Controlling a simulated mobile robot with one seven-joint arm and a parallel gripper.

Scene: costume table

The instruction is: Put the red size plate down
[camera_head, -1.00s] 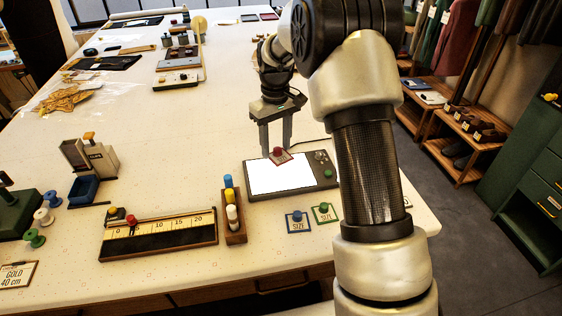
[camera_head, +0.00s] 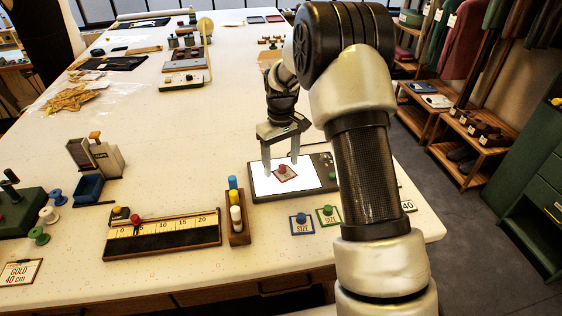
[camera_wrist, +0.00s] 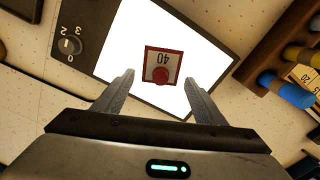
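The red size plate (camera_head: 284,174) is a small square with a red rim, a red knob and the number 40. It lies on the lit white panel of the light box (camera_head: 323,158). In the wrist view the plate (camera_wrist: 176,58) lies flat on the panel, beyond my fingertips. My gripper (camera_head: 281,168) is above the panel, by the plate. In the wrist view my gripper (camera_wrist: 158,80) has its fingers spread wide, with nothing between them.
A blue size plate (camera_head: 302,225) and a green size plate (camera_head: 328,216) lie in front of the light box. A wooden holder with coloured pegs (camera_head: 237,228) stands to its left, beside a ruler board (camera_head: 160,236). The table's middle is clear.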

